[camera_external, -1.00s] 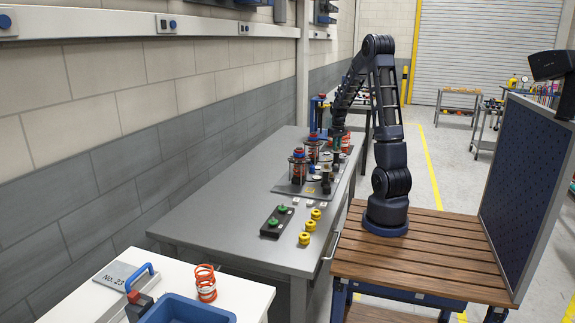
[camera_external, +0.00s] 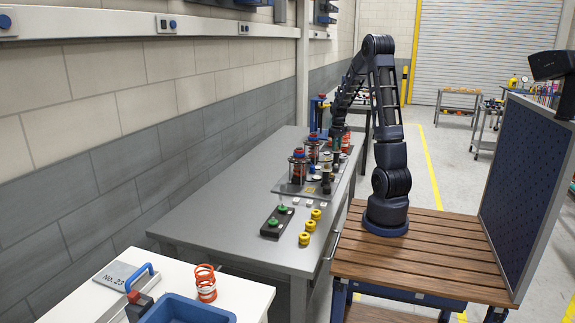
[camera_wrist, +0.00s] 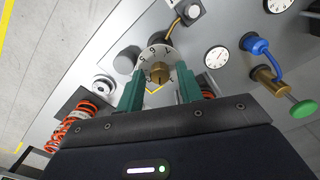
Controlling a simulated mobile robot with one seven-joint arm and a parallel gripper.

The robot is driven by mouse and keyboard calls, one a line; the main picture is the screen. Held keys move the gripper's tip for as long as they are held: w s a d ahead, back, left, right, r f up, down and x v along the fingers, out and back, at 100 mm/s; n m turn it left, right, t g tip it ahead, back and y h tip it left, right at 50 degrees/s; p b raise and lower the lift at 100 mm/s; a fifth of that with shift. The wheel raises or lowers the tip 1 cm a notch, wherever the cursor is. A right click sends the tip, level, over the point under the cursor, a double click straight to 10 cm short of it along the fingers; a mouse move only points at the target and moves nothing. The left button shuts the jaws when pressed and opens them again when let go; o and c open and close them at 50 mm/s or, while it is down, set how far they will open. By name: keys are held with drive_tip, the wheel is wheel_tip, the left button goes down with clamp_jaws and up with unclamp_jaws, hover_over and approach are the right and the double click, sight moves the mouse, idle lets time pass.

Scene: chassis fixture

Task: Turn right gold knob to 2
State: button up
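In the wrist view, a gold knob (camera_wrist: 160,73) sits at the centre of a white round dial (camera_wrist: 152,54) with dark numbers on its face. A small yellow mark shows beside the knob; I cannot tell which number the knob points to. The two green fingers of my gripper (camera_wrist: 159,77) stand apart, one on each side of the knob, with visible gaps to it. The gripper looks open and holds nothing. In the external view my gripper (camera_external: 336,133) is low over the far part of the grey bench; the knob cannot be made out there.
The near part of the grey bench (camera_external: 215,215) is mostly clear.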

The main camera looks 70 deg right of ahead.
drive_tip(key=shift+o, duration=0.2)
wheel_tip(320, 180, up, 11)
idle(0.6)
drive_tip(key=shift+f, duration=0.1)
idle(0.4)
drive_tip(key=w+a+r+n+t, duration=0.15)
drive_tip(key=a+r, duration=0.35)
drive_tip(key=a, duration=0.8)
drive_tip(key=w+a+r+n+t, duration=0.1)
drive_tip(key=w+a+r, duration=0.25)
drive_tip(key=a, duration=0.95)
drive_tip(key=s+a+n, duration=0.1)
drive_tip(key=s+a, duration=0.3)
drive_tip(key=a, duration=0.3)
drive_tip(key=s+a+n+t, duration=0.1)
drive_tip(key=s+a, duration=0.3)
drive_tip(key=a, duration=0.3)
drive_tip(key=s+a+r+n+t, duration=0.1)
drive_tip(key=s+a, duration=0.3)
drive_tip(key=a, duration=0.3)
